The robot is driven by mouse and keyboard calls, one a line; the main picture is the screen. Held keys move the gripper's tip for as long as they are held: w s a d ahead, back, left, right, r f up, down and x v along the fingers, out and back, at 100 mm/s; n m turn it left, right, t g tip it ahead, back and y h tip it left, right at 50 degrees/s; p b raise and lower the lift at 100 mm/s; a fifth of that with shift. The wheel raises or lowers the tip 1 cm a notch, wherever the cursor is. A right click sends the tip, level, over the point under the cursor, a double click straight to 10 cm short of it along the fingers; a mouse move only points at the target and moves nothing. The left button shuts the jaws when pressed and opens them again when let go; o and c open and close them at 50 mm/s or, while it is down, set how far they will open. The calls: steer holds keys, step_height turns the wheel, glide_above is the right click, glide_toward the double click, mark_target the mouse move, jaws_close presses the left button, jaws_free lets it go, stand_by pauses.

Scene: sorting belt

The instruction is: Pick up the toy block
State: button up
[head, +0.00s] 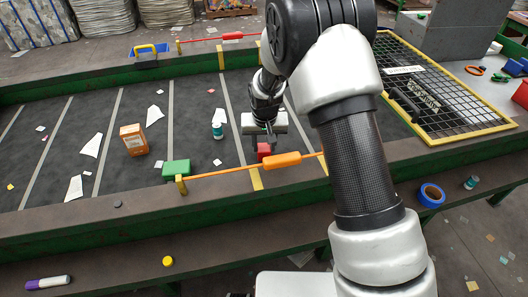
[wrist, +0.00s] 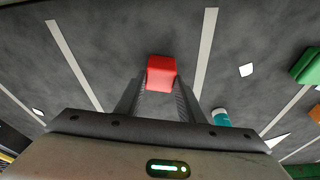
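A small red block (head: 264,150) sits on the dark belt, just behind the orange handle, and is partly covered by my gripper (head: 271,135). In the wrist view the red block (wrist: 161,72) lies between and just beyond the tips of my two fingers (wrist: 160,95). The fingers are apart, with a narrow gap on each side of the block, so my gripper looks open. It points down from above; whether a finger touches the block is unclear. A larger green block (head: 176,170) lies to the left on the belt; it also shows at the wrist view's right edge (wrist: 306,66).
A teal-and-white bottle (head: 217,130), an orange box (head: 134,140) and paper scraps lie left. A yellow-framed mesh (head: 440,100) is at right.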

steer(key=c, duration=0.4)
steer(key=shift+r, duration=0.1)
